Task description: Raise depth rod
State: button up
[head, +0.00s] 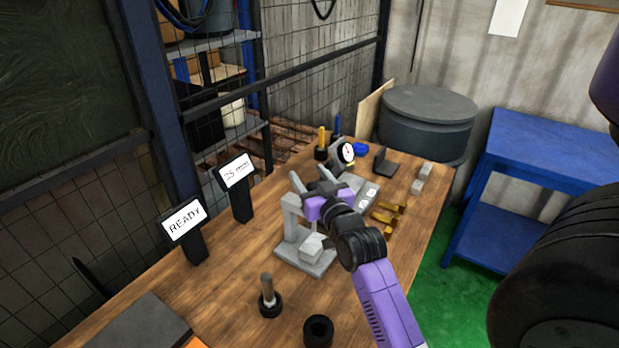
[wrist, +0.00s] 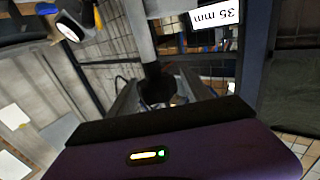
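A light grey stand (head: 291,222) with a flat base plate and a pale block (head: 312,247) is on the wooden bench.
A READY sign (head: 184,222) stands left of the stand. A grey pin in a black base (head: 268,300) and a black ring (head: 318,331) are in front. A dial gauge (head: 346,153), brass pieces (head: 386,216) and grey blocks are behind and right.

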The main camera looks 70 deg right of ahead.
jog(key=shift+s+a+f, duration=0.15)
jog(key=shift+s+a, duration=0.25)
jog(key=b+v, duration=0.1)
jog(key=v, duration=0.5)
jog(key=shift+s+a+b, duration=0.2)
jog(key=shift+a+b, duration=0.1)
jog(key=shift+b, duration=0.1)
